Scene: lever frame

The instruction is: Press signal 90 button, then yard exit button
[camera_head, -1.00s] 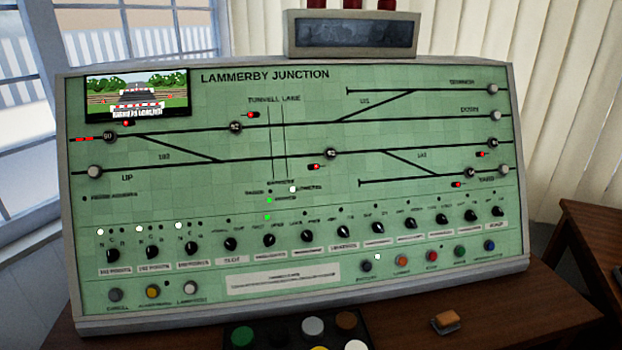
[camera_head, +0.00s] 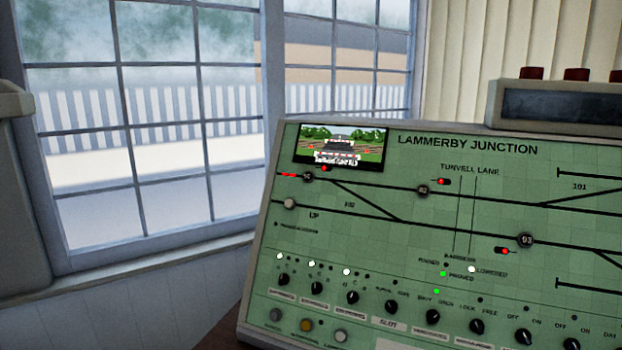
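The green signal panel (camera_head: 400,260), headed Lammerby Junction, fills the lower right of the head view and is cut off at the right edge. The signal 90 button (camera_head: 307,176) is a small dark round button on the upper left track line, just below the little screen. Its label is too small to read surely now. A red light (camera_head: 324,168) shows just above it. The yard exit button is outside the view, as the panel's right part is cut off. Neither of my grippers is in view.
A pale round button (camera_head: 289,204) labelled UP sits just below. A small screen (camera_head: 340,145) fills the panel's top left corner. Rotary knobs (camera_head: 352,298) run along the lower panel. A grey display box (camera_head: 560,105) stands on top. A window (camera_head: 150,130) lies behind, left.

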